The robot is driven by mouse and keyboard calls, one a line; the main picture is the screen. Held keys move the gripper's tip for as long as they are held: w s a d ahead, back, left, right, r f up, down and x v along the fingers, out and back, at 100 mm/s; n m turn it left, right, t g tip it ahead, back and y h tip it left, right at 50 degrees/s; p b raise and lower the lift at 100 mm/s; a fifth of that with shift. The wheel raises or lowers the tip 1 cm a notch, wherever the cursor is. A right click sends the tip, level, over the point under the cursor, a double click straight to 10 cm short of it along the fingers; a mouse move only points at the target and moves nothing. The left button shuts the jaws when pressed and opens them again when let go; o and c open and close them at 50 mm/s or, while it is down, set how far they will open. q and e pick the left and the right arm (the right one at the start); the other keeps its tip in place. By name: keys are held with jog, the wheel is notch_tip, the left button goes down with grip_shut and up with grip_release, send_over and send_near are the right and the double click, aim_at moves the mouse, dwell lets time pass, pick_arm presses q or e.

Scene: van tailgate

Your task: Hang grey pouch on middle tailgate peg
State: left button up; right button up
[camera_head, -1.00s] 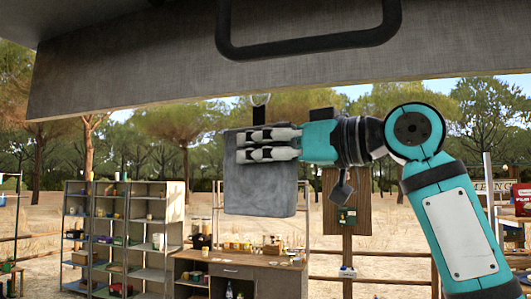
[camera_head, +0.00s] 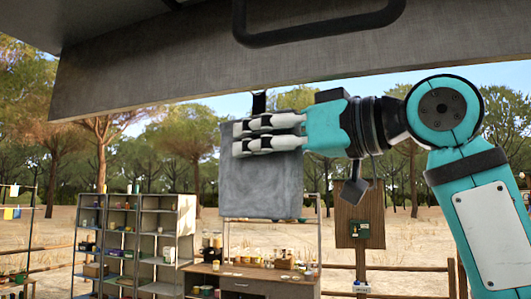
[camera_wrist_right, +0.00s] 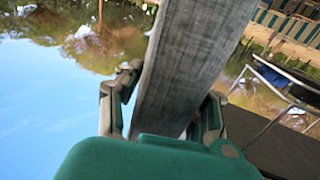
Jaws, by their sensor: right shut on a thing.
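The grey pouch (camera_head: 262,185) hangs upright below the lower edge of the tailgate (camera_head: 310,72) in the head view. My right gripper (camera_head: 268,134) comes in from the right and is shut on the upper part of the pouch. In the wrist view the pouch (camera_wrist_right: 185,70) is a grey slab between the two fingers. One dark peg (camera_head: 259,103) shows under the tailgate edge, just above the pouch's top. I cannot tell whether the pouch's loop is on it. Other pegs are not seen. My left gripper is not in view.
A black handle (camera_head: 320,28) juts from the tailgate overhead. Behind the pouch stand a workbench (camera_head: 250,278), grey shelves (camera_head: 155,235) and a wooden post (camera_head: 358,225), all farther off. The air left of the pouch is clear.

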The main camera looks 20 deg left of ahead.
jog(key=shift+s+f+b, duration=0.15)
jog(key=shift+s+b, duration=0.35)
jog(key=shift+s, duration=0.3)
jog(key=shift+s+f+b, duration=0.55)
jog(key=shift+f+b, duration=0.05)
jog(key=shift+f, duration=0.05)
jog(key=o, duration=1.3)
jog(key=shift+o, duration=0.2)
jog(key=v, duration=1.2)
jog(key=shift+a, duration=0.1)
